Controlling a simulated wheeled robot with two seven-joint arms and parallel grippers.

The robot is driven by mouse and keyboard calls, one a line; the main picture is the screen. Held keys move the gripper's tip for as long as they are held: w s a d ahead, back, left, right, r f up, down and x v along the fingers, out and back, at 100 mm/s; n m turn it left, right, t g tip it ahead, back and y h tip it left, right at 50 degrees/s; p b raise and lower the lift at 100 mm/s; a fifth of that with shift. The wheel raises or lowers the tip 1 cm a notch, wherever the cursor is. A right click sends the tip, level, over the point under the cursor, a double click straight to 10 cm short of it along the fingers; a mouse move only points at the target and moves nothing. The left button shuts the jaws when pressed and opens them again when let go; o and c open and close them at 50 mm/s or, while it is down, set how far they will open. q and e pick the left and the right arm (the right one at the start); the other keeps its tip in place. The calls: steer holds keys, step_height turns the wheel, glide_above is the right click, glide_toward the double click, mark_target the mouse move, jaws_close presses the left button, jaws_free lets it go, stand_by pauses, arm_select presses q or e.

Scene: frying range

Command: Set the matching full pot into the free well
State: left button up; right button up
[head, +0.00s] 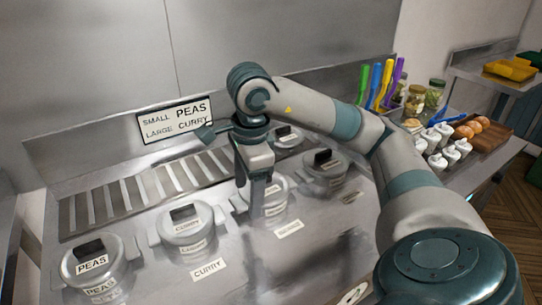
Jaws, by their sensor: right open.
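Several lidded steel pots stand on the counter. One at the left front is labelled PEAS (92,264), and a CURRY pot (187,226) stands right of it. A third pot (279,190) is partly hidden behind my right gripper (260,205), which points down at it and is open; I cannot tell whether they touch. Another pot (325,172) stands farther right, and one (288,137) stands behind, partly hidden by my arm. A wall sign (177,120) reads SMALL PEAS, LARGE CURRY. I cannot make out an empty well. My left gripper is out of view.
A slotted steel strip (150,188) runs along the back. A CURRY label (208,270) and a blurred label (289,229) lie on the counter front. Coloured-handled utensils (376,82), jars (433,94) and white cups (440,150) stand at the right, beyond my arm.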

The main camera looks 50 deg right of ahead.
steer(key=s+d+r, duration=0.2)
steer(key=s+r, duration=0.1)
steer(key=s, duration=0.1)
steer(key=shift+s+r+b, duration=0.15)
steer(key=shift+s+b, duration=0.15)
steer(key=shift+b, duration=0.05)
steer(key=shift+d, duration=0.1)
stand_by(0.4)
